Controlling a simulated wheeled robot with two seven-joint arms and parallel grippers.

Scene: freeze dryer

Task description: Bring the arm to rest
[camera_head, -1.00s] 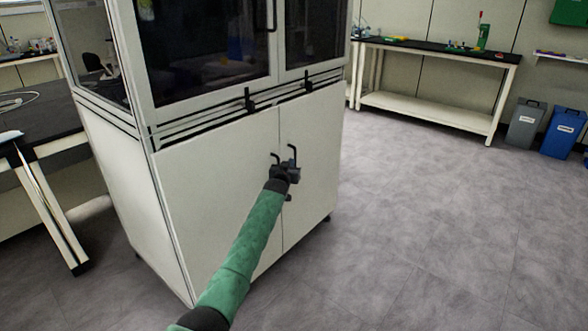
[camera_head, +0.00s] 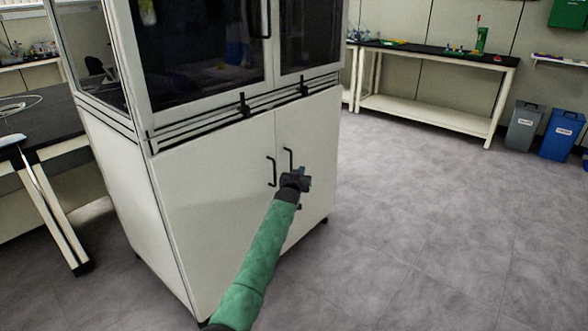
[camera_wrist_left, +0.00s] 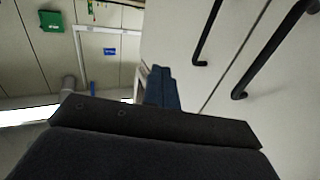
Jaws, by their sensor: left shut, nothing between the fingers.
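My left arm, in a green sleeve, reaches up from the bottom of the head view. My left gripper (camera_head: 300,180) is shut and empty. It appears in front of the right lower door of the white cabinet (camera_head: 215,200), just right of and below the door handles (camera_head: 280,168). I cannot tell the exact gap to the door. In the left wrist view the shut fingers (camera_wrist_left: 162,88) point away, and the two black handles (camera_wrist_left: 245,60) stand to their right, apart from them. My right gripper is not in view.
The freeze dryer cabinet's dark glass upper doors (camera_head: 205,45) stand above the lower doors. A black-topped bench (camera_head: 40,130) is at left. Another bench (camera_head: 440,60) stands against the back wall, with a grey bin (camera_head: 523,128) and a blue bin (camera_head: 561,135). The floor (camera_head: 420,230) at right is clear.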

